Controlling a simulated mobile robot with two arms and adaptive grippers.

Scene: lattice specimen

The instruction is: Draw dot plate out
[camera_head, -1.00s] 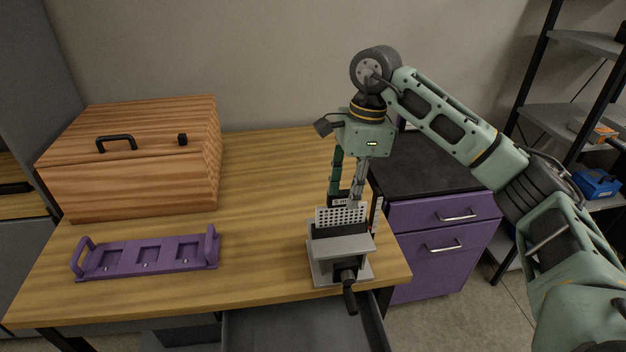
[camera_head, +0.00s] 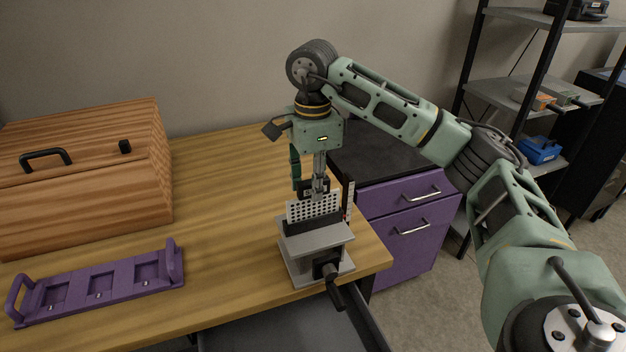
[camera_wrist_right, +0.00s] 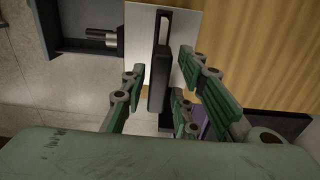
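The dot plate (camera_head: 313,207), pale with rows of dark holes, stands upright in the grey vise (camera_head: 315,250) near the table's right front corner. Its lower part is hidden in the jaws. My right gripper (camera_head: 311,188) points down just above and behind the plate's top edge. In the right wrist view my right gripper (camera_wrist_right: 163,92) has its green fingers spread apart, with the vise (camera_wrist_right: 139,40) and its dark jaw (camera_wrist_right: 158,85) beyond and between them. I cannot make out the plate clearly there, nor whether a finger touches it. My left gripper is not in view.
A purple rack (camera_head: 98,293) with three recesses lies at the table's front left. A wooden box (camera_head: 85,175) stands behind it. The vise's black handle (camera_head: 334,290) sticks out over the front edge. A purple cabinet (camera_head: 400,228) stands at right. Table between rack and vise is clear.

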